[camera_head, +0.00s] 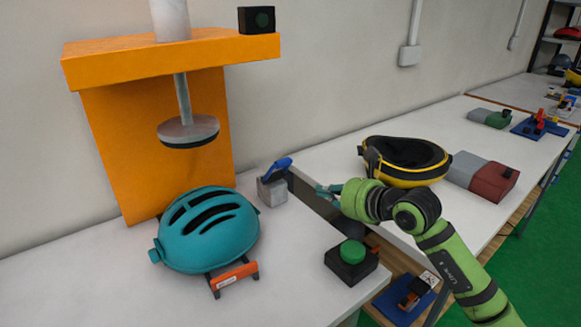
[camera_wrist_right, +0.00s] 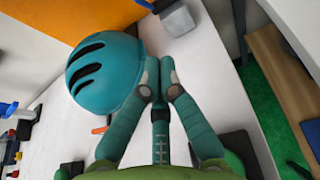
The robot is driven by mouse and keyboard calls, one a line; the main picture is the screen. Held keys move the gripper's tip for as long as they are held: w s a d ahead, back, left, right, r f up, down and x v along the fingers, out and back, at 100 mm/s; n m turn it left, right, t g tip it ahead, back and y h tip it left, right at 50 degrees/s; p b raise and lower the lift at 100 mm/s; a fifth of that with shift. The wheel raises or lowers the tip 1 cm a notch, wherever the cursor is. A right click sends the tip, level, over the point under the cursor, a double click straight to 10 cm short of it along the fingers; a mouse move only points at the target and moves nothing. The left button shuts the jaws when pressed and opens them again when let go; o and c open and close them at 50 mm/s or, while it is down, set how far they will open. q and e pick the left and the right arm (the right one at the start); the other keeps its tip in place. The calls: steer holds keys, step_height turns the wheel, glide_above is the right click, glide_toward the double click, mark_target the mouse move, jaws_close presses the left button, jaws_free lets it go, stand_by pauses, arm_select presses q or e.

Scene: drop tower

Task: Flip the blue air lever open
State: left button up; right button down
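The blue air lever (camera_head: 277,168) slants up to the right on a small grey block (camera_head: 272,190), beside the orange drop tower on the white table. In the right wrist view, a bit of the blue lever (camera_wrist_right: 147,4) and its grey block (camera_wrist_right: 176,20) show at the top edge. My right gripper (camera_head: 326,191) is right of the lever and apart from it. In the right wrist view, its teal fingers (camera_wrist_right: 160,66) come together at the tips, with nothing seen between them. My left gripper is not in view.
A teal helmet (camera_head: 208,230) sits below the tower's round plate (camera_head: 188,132), left of the lever. A black box with a green button (camera_head: 352,252) stands at the table's right edge. A yellow-black helmet (camera_head: 405,160) lies on the neighbouring table. Bare tabletop lies in front of the lever.

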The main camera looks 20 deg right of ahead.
steer(key=shift+w+d+r+h, duration=0.15)
steer(key=shift+d+h, duration=0.15)
steer(key=shift+d, duration=0.35)
steer(key=w+r+p+x, duration=0.1)
steer(key=r+p+x, duration=0.1)
steer(key=x, duration=1.1)
steer(key=shift+r, duration=0.35)
steer(key=shift+a+p, duration=0.15)
steer(key=shift+p, duration=0.15)
